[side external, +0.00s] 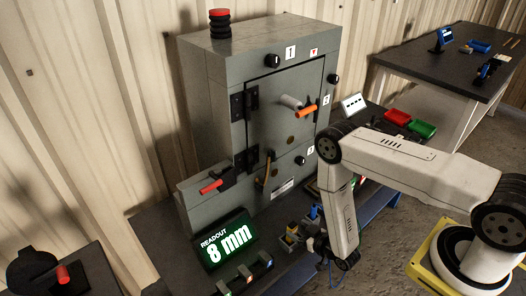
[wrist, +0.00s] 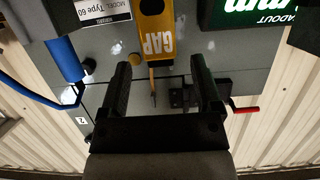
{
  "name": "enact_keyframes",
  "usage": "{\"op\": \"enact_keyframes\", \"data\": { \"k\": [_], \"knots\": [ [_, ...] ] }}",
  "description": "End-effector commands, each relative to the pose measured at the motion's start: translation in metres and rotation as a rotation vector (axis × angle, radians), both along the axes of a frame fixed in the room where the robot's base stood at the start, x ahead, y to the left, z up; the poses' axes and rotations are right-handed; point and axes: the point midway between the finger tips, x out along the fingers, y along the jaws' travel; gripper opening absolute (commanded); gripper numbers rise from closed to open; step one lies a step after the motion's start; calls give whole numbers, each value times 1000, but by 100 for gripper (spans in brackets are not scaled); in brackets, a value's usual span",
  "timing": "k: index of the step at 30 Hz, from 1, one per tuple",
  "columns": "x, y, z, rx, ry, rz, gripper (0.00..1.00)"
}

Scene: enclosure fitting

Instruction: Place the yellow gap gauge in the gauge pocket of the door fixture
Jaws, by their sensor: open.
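The yellow gap gauge (wrist: 154,32), marked GAP and with a hole near its end, shows upside down at the top of the wrist view, in front of the grey enclosure. Its far part is cut off by the frame edge. My gripper (wrist: 160,75) is open and empty; its black fingers point towards the enclosure, with the gauge beyond their tips and apart from them. I cannot make out the gauge pocket clearly.
The enclosure (side external: 220,85) has a closed door with an orange handle (side external: 306,111) and a red-handled clamp (side external: 211,187). A readout (side external: 226,243) shows 8 mm. A blue cylinder (wrist: 63,60) with a cable is left of my fingers. Red (side external: 397,117) and green (side external: 422,129) bins stand behind my arm.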

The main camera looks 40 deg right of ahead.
Motion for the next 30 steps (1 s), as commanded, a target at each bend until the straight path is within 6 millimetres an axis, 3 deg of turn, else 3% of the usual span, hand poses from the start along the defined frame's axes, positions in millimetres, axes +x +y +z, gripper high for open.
{"op": "enact_keyframes", "data": {
  "k": [12,18,30],
  "knots": [
    [-57,0,17,-1,2,0,82],
    [-67,0,21,-1,0,0,82],
    [-67,0,21,-1,0,0,82]
  ]
}}
